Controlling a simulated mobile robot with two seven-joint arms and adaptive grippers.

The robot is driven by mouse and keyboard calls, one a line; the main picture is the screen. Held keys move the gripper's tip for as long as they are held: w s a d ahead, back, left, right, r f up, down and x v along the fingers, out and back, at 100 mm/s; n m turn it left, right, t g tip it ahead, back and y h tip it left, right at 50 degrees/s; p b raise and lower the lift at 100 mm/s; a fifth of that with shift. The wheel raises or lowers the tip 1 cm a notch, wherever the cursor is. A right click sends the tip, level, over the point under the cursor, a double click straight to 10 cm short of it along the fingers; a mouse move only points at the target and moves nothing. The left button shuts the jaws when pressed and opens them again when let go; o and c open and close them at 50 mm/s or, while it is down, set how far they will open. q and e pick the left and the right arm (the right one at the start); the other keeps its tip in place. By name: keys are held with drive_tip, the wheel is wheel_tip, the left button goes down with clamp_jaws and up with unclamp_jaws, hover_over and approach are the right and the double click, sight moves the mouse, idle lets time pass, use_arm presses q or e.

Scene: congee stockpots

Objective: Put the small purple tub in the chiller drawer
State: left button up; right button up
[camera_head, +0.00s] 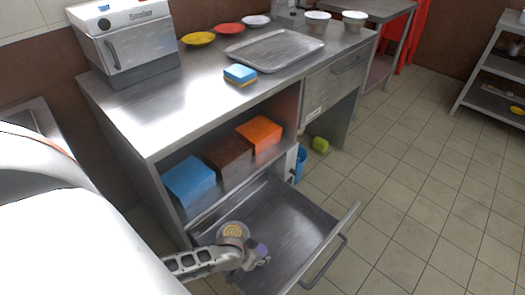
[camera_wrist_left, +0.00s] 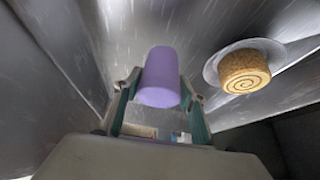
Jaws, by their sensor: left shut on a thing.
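The small purple tub (camera_head: 262,249) is in my left gripper (camera_head: 256,260), low inside the pulled-out steel drawer (camera_head: 300,215). In the left wrist view, the purple tub (camera_wrist_left: 161,75) sits between the two fingers of my left gripper (camera_wrist_left: 158,92), which are shut on its sides. I cannot tell whether the tub touches the drawer floor. My right gripper is not in view.
A swirl-topped round cake (camera_head: 233,230) on a dish is in the drawer beside my left gripper; it also shows in the left wrist view (camera_wrist_left: 243,72). Blue (camera_head: 188,181), brown and orange boxes stand on the shelf above. The drawer's right part is bare.

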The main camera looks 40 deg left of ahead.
use_arm(q)
drive_tip(key=f+b, duration=0.2)
drive_tip(key=f, duration=0.2)
drive_tip(key=shift+s+f, duration=0.2)
drive_tip(key=shift+w, duration=0.15)
drive_tip(key=shift+w+r, duration=0.2)
drive_tip(key=shift+r, duration=0.05)
drive_tip(key=shift+f, duration=0.25)
drive_tip(key=o, duration=0.8)
drive_tip(key=shift+s+f, duration=0.1)
drive_tip(key=o, duration=0.4)
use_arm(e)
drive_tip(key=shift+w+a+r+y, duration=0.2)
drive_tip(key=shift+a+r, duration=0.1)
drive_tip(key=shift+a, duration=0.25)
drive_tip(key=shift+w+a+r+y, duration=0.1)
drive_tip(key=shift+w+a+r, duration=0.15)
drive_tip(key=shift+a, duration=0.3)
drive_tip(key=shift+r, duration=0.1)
